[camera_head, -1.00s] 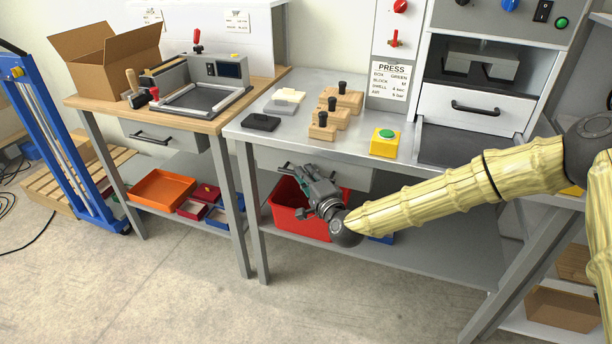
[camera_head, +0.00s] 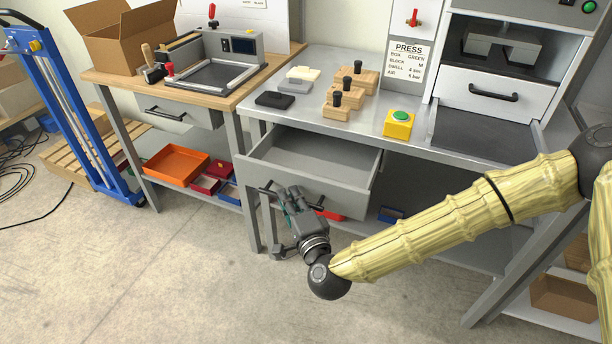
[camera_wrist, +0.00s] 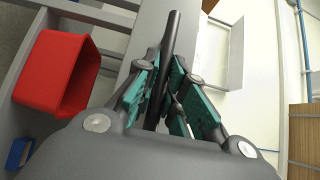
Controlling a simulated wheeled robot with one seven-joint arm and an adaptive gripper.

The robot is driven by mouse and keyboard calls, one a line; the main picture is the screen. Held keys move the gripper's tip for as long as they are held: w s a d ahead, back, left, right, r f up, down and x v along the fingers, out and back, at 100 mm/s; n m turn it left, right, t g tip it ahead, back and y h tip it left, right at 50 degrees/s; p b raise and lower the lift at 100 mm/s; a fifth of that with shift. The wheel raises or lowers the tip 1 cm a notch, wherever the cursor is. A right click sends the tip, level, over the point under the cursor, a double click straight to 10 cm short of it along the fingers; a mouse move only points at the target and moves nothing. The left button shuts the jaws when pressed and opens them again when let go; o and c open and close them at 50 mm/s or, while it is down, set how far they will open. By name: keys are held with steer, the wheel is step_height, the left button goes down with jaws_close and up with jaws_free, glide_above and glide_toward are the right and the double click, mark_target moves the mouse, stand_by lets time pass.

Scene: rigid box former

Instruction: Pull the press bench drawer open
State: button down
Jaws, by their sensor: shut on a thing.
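The press bench drawer (camera_head: 312,160) is a grey drawer under the metal bench top. It stands well out from the bench and its inside shows as empty. Its dark bar handle (camera_wrist: 170,48) runs between my gripper's fingers in the wrist view. My gripper (camera_head: 287,200) is in front of the drawer face, shut on the handle, with teal pads on both sides of the bar (camera_wrist: 165,85). In the head view the fingers hide part of the handle.
The press bench (camera_head: 350,115) carries wooden blocks with black knobs (camera_head: 350,92) and a yellow box with a green button (camera_head: 398,124). A red bin (camera_wrist: 62,75) sits on the shelf below the drawer. The floor (camera_head: 180,270) in front is clear.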

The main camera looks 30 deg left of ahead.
steer(key=s, duration=0.6)
steer(key=shift+s+d, duration=0.4)
steer(key=shift+d, duration=0.05)
steer(key=c, duration=1.5)
jaws_free()
steer(key=shift+s+d, duration=0.1)
steer(key=v, duration=1.1)
steer(key=shift+s+d, duration=0.25)
steer(key=shift+d, duration=0.05)
steer(key=shift+f, duration=0.1)
